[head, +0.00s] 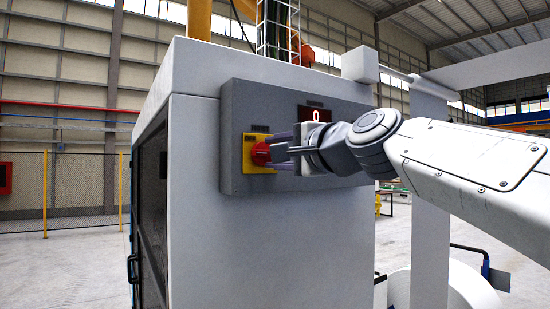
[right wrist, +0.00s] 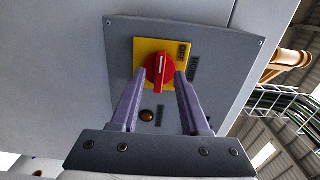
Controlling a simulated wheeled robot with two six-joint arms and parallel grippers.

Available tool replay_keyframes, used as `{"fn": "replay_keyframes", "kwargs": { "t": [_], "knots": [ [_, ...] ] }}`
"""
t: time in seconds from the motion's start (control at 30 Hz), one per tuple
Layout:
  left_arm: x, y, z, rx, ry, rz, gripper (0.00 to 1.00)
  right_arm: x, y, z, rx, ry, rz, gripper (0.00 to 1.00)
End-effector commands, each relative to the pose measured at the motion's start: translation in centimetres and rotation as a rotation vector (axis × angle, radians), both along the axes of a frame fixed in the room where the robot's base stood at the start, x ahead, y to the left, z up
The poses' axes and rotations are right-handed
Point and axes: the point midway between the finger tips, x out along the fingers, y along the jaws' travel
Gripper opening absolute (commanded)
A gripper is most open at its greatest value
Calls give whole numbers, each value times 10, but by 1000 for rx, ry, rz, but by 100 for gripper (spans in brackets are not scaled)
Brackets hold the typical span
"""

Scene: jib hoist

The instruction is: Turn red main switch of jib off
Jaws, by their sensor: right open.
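The red main switch (head: 260,154) is a round red rotary knob on a yellow plate (head: 249,166), on a grey panel of the large grey cabinet. The right wrist view shows the knob (right wrist: 153,68) with its raised grip upright in that picture; the plate has an "OFF" label beside it. My right gripper (head: 277,152) is open, and its two purple fingers reach toward the switch from the right. In the right wrist view its fingertips (right wrist: 160,73) lie on either side of the knob in the picture; contact cannot be told. My left gripper is not in view.
The grey panel (head: 233,130) also holds a dark red display (head: 314,114) reading 0. A small orange lamp (right wrist: 147,115) shows below the switch in the right wrist view. A cable ladder (head: 275,30) and yellow post (head: 198,18) rise behind the cabinet (head: 190,240). Floor at left is open.

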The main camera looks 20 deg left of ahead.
Motion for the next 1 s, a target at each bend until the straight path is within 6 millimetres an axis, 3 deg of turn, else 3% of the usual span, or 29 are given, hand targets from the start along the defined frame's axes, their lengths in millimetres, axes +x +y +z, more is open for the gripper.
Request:
{"fn": "replay_keyframes", "kwargs": {
  "t": [0.1, 0.4, 1.0],
  "knots": [
    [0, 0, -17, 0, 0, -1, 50, -16, -21, -4, 2, -4, -2, 46],
    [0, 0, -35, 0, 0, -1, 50, -47, -60, -3, -1, -2, -1, 46],
    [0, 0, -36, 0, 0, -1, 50, -53, -67, -1, -2, 0, 1, 46]
  ]
}}
